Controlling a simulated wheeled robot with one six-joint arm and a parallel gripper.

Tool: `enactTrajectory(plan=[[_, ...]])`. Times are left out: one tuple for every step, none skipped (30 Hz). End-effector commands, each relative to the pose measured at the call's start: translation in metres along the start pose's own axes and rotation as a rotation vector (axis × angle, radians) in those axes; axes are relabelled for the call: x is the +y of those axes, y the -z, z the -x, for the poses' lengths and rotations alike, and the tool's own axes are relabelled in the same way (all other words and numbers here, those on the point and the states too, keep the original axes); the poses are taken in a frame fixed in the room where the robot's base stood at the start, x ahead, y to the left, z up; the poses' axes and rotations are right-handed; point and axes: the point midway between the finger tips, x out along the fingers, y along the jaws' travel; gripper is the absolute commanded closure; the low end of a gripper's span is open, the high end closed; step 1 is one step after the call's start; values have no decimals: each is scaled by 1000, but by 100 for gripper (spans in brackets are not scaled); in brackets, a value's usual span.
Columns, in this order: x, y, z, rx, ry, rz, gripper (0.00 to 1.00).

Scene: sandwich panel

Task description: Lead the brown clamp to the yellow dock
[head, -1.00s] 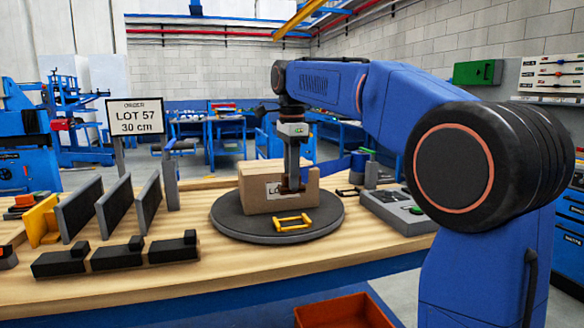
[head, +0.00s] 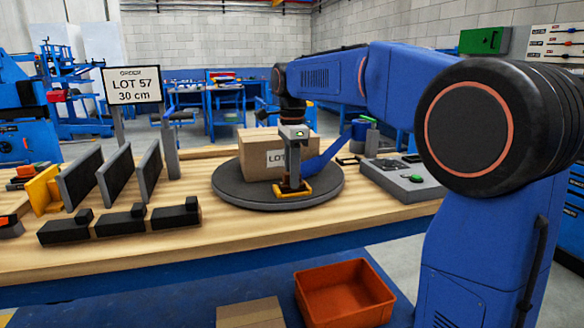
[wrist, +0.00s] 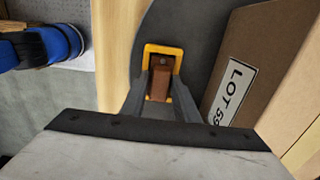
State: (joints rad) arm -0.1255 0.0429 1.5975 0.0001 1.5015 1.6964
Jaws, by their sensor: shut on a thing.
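My gripper (head: 292,189) points down at the front of the round grey turntable (head: 225,188). In the wrist view its two fingers (wrist: 160,84) are shut on the brown clamp (wrist: 160,82). The yellow dock (head: 305,193) is a small open frame lying flat on the turntable. It also shows in the wrist view (wrist: 165,49), with its outline around the clamp. I cannot tell whether the clamp is seated in the dock or just above it. In the head view my gripper mostly hides the clamp.
A cardboard box (head: 257,150) with a LOT label stands behind the dock, close to my gripper. A control panel (head: 400,180) is to the right. Black blocks (head: 120,222), dark upright plates (head: 115,172) and a yellow bracket (head: 42,190) stand left. An orange bin (head: 345,290) is below the bench.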

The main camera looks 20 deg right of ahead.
Motion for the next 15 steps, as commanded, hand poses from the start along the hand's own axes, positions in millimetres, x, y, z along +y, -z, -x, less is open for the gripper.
enactTrajectory(plan=[[0,0,-2,0,0,0,96],[0,0,-3,0,0,0,96],[0,0,-4,0,0,0,96],[0,0,-4,0,0,0,96],[0,0,-5,0,0,0,96],[0,0,-5,0,0,0,96],[0,0,-5,0,0,0,96],[0,0,-5,0,0,0,96],[0,0,-5,0,0,0,96],[0,0,-5,0,0,0,96],[0,0,-5,0,0,0,96],[0,0,-5,0,0,0,96],[0,0,-5,0,0,0,96],[0,0,-5,0,0,0,68],[0,0,-5,0,0,0,58]])
